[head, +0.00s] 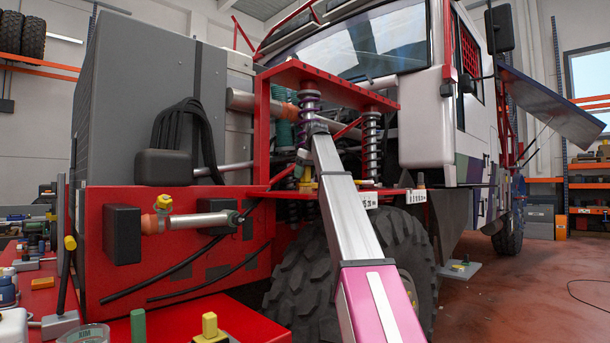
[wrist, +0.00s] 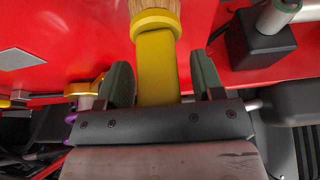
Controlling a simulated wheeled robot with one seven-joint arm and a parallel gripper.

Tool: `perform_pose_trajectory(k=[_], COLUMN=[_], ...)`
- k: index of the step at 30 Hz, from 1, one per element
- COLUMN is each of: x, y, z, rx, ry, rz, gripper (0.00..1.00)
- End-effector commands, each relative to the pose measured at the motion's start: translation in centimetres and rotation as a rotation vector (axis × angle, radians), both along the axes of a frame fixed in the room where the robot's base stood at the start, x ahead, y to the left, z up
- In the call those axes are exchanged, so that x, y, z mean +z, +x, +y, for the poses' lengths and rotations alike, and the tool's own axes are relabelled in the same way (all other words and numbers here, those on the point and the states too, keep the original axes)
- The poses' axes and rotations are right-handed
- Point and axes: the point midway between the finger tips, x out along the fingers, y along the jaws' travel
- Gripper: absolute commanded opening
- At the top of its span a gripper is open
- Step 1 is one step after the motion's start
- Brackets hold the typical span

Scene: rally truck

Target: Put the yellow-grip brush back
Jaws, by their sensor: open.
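The brush's yellow grip (wrist: 157,65) shows in the wrist view, running up the middle of the picture. A yellow collar and a pale wooden part (wrist: 153,6) continue at the top edge. My gripper (wrist: 163,78) is open, with one dark green-grey finger on each side of the yellow grip. A gap shows on both sides, so the fingers are not closed on it. The brush's far end is cut off by the frame. In the head view my arm reaches up toward the truck's front; I cannot clearly make out the gripper there.
A red panel (wrist: 55,25) lies behind the grip. A black block with a metal cylinder (wrist: 262,38) is at upper right, and a gold-coloured fitting (wrist: 85,88) is close on the left. In the head view, a large tyre (head: 300,275) and shock absorbers (head: 371,145) surround my arm.

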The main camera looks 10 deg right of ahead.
Motion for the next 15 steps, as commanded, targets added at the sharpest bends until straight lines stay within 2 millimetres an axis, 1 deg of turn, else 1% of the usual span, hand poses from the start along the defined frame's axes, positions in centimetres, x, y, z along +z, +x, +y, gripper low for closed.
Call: perform_pose_trajectory(k=[5, 8, 15], x=[1.5, 2.8, 7.1], y=[-0.4, -0.8, -2.2], z=[-0.3, -0.7, -1.9], rx=[0.000, 0.000, 0.000], ry=[0.000, 0.001, 0.001], rz=[-0.002, -0.001, -0.001], gripper=[0.61, 0.61, 0.61])
